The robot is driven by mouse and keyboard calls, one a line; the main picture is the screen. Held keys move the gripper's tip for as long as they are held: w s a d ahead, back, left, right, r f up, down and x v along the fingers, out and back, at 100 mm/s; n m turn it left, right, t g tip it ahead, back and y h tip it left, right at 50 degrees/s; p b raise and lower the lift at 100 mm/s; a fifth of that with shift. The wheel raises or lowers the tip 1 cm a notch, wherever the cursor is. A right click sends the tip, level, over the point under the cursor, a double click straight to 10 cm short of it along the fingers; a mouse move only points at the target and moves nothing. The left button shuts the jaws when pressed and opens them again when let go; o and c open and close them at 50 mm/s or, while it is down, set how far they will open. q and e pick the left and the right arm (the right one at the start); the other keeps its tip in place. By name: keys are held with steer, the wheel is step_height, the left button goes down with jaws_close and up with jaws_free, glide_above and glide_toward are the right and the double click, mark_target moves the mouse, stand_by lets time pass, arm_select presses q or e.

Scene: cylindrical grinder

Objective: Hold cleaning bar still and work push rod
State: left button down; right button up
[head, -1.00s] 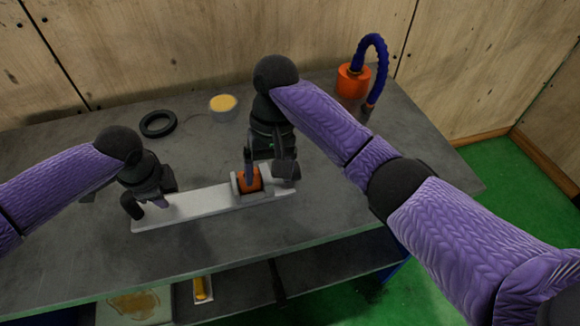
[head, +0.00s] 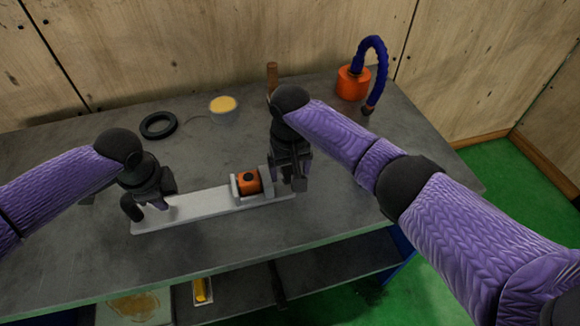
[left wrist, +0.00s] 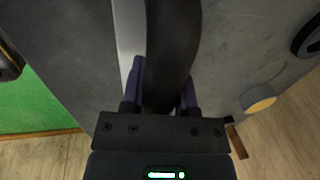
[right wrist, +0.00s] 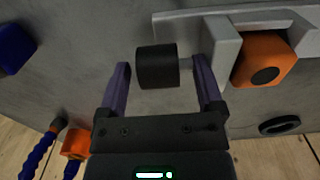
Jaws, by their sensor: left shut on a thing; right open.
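The cleaning bar (head: 205,205) is a long pale grey bar lying on the table, with a black handle (head: 131,207) at its left end. My left gripper (head: 152,204) is shut on that handle; the left wrist view shows the dark handle (left wrist: 172,50) between its fingers. Near the bar's right end an orange block (head: 248,183) with a dark round spot sits in a grey bracket (right wrist: 222,52). A black cylinder (right wrist: 157,66), apparently the push rod's end, stands out beside the bracket. My right gripper (head: 288,182) is open, its fingers on either side of this cylinder.
A black ring (head: 158,125), a pot with yellow contents (head: 223,107) and a brown wooden stick (head: 272,76) are farther back. An orange can with a blue hose (head: 352,83) stands at the back right. The table's front middle is clear. A shelf below holds a yellow item (head: 202,289).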

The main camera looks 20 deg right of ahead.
steer(key=shift+c, duration=0.2)
jaws_close()
steer(key=shift+a, duration=0.1)
steer(key=shift+a, duration=0.4)
steer(key=shift+o, duration=0.2)
jaws_free()
